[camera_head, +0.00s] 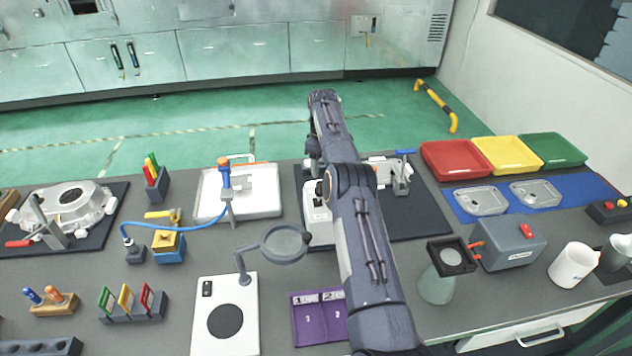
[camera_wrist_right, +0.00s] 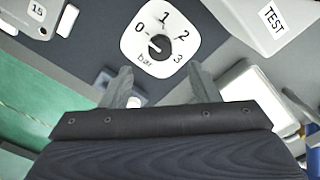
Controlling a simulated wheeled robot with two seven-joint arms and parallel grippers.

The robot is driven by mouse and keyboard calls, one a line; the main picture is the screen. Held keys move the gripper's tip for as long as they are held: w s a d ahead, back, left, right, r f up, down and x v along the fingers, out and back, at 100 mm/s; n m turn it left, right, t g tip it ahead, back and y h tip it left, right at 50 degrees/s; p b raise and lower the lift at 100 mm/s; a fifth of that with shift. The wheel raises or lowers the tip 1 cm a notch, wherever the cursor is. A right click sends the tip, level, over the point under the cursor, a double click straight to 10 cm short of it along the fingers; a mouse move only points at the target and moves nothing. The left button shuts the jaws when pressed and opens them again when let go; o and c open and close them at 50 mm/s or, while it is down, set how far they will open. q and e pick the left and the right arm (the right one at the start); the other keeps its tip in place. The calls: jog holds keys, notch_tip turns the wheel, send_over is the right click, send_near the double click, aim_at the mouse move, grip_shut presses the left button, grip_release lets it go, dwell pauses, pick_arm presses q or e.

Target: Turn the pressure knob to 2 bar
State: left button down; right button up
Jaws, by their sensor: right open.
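The pressure knob (camera_wrist_right: 159,44) is a small dark round knob on a white rounded dial plate (camera_wrist_right: 140,52) marked 0, 1, 2, 3 and bar. A pale mark shows on the knob's left side, toward the 0 side; its exact reading is too small to tell. In the right wrist view my right gripper (camera_wrist_right: 159,69) is open and empty, its two fingers spread below the dial and apart from the knob. In the head view my right arm covers much of the white unit (camera_head: 318,217) beneath the gripper (camera_head: 320,187). My left gripper is not in view.
A magnifier (camera_head: 284,244) stands close left of my right arm. A white block marked TEST (camera_wrist_right: 262,22) lies right of the dial. Red (camera_head: 455,158), yellow and green trays are at the back right. A grey box (camera_head: 508,243) and a mug stand at the right.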

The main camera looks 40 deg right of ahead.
notch_tip(320, 180, down, 8)
jog(key=shift+r+p, duration=0.25)
jog(key=shift+p, duration=0.05)
jog(key=c, duration=1)
